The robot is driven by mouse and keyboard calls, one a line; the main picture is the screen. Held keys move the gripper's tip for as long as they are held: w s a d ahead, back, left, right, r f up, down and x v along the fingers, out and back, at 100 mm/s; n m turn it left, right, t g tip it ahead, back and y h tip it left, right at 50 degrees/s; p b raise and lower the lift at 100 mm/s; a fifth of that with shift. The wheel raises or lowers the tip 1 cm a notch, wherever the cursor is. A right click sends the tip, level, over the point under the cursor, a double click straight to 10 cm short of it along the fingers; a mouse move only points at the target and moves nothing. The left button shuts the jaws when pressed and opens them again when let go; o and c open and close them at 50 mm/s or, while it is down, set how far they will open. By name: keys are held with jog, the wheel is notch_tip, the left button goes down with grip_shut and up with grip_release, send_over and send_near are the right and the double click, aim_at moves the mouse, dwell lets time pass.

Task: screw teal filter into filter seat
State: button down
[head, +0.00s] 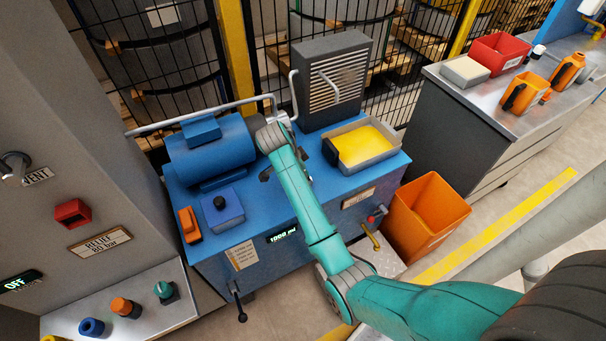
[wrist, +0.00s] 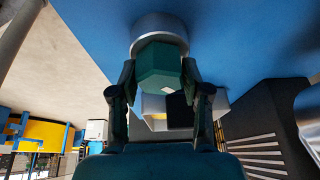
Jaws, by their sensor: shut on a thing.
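The teal filter (wrist: 158,72) is a dark teal, faceted body between the two fingers of my gripper (wrist: 161,92) in the wrist view. The fingers are shut on its sides. Its upper end in that view meets a silver ring, the filter seat (wrist: 160,25), on a blue surface. The filter looks in line with the ring; how deep it sits is hidden. In the head view my arm hides the filter, the seat and most of my gripper near the blue power unit (head: 240,205). Another teal piece (head: 164,290) stands on the metal shelf at lower left.
Blue motor (head: 210,150), grey louvred cooler (head: 333,82) and a grey tray with yellow inside (head: 394,153) stand around my arm. An orange bin (head: 428,215) is at right. Orange (head: 125,306) and blue (head: 92,327) pieces stand on the shelf.

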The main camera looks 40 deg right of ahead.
jog(key=m+g, duration=0.1)
jog(key=m, duration=0.3)
dwell(0.3)
jog(key=shift+c, duration=2.3)
grip_release()
